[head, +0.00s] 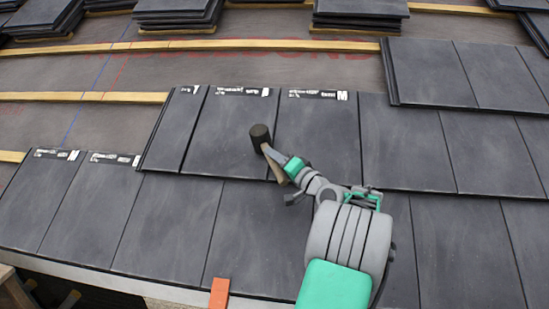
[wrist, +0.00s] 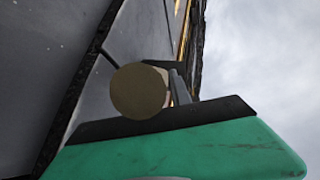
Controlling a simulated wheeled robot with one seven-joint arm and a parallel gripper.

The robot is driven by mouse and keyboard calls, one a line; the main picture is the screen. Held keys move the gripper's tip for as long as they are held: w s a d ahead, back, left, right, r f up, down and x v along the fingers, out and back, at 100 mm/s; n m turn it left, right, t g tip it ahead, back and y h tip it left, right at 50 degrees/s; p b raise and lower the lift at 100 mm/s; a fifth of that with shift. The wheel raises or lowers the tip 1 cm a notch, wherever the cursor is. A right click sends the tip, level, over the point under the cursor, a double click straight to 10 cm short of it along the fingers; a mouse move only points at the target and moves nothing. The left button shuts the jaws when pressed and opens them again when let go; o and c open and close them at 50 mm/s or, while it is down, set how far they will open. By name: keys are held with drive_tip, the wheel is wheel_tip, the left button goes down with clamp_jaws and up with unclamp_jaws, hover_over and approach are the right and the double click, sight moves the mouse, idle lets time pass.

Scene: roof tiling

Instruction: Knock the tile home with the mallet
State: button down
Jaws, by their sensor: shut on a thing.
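My gripper (head: 282,167) is shut on the mallet's wooden handle (head: 275,171). The mallet's dark cylindrical head (head: 260,138) points up and left of the gripper, over the lower right part of a dark grey tile (head: 226,128) in the second course. I cannot tell whether the head touches it. In the wrist view, the round tan handle end (wrist: 139,91) sits above the green and black gripper body (wrist: 165,135). A narrow tile (head: 180,122) lies left of that tile, and another labelled tile (head: 322,135) lies right. Which tile is loose cannot be told.
Stacks of tiles (head: 178,12) stand on the upper roof. Wooden battens (head: 85,97) cross the grey underlay with blue and red lines. An orange piece (head: 219,293) lies at the eave. Laid tiles (head: 460,75) fill the right. Underlay at upper left is bare.

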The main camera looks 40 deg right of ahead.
drive_tip(key=a+r+p, duration=0.1)
drive_tip(key=r, duration=0.1)
drive_tip(key=s+a+r+p, duration=0.1)
drive_tip(key=r+p, duration=0.1)
drive_tip(key=r, duration=0.1)
drive_tip(key=s+a+r+p, duration=0.1)
drive_tip(key=r, duration=0.1)
drive_tip(key=shift+s+a+r, duration=0.1)
drive_tip(key=shift+s+r, duration=0.05)
drive_tip(key=shift+s+a+r+p, duration=0.2)
drive_tip(key=shift+a+r+p, duration=0.1)
drive_tip(key=shift+r+p, duration=0.1)
